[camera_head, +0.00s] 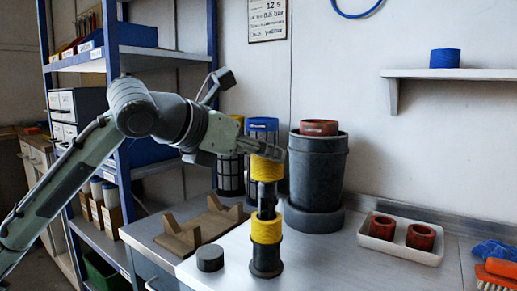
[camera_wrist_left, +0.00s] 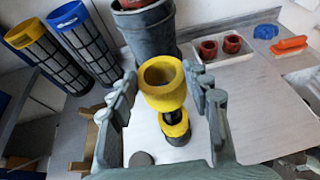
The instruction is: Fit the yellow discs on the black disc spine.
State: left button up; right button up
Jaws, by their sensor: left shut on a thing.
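The black disc spine (camera_head: 266,199) stands upright on its round black base (camera_head: 266,262) on the bench. Yellow discs (camera_head: 266,230) sit around its lower part, just above the base; they also show in the left wrist view (camera_wrist_left: 175,131). My left gripper (camera_wrist_left: 162,84) is shut on another yellow disc (camera_head: 267,169), also seen between its fingers in the left wrist view (camera_wrist_left: 163,97). This disc is at the spine's top, with bare black spine below it. I cannot tell whether the spine's tip is inside its hole. My right gripper is not in view.
A grey bin (camera_head: 316,170) with a red ring on it stands close behind. Cylindrical filters, one blue-topped (camera_head: 262,124), stand behind the spine. A wooden cradle (camera_head: 200,226) and dark puck (camera_head: 210,258) lie left. A white tray (camera_head: 400,247) with two red rings lies right.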

aim_at(261, 194)
pick_arm(q)
jog(key=shift+p, duration=0.45)
dwell(0.5)
jog(key=shift+f, duration=0.15)
jog(key=shift+f+b, duration=1.65)
jog(key=shift+f, duration=2.2)
jog(key=shift+f, duration=0.1)
jog(key=o, duration=1.2)
jog(key=shift+o, duration=0.2)
jog(key=v, duration=1.2)
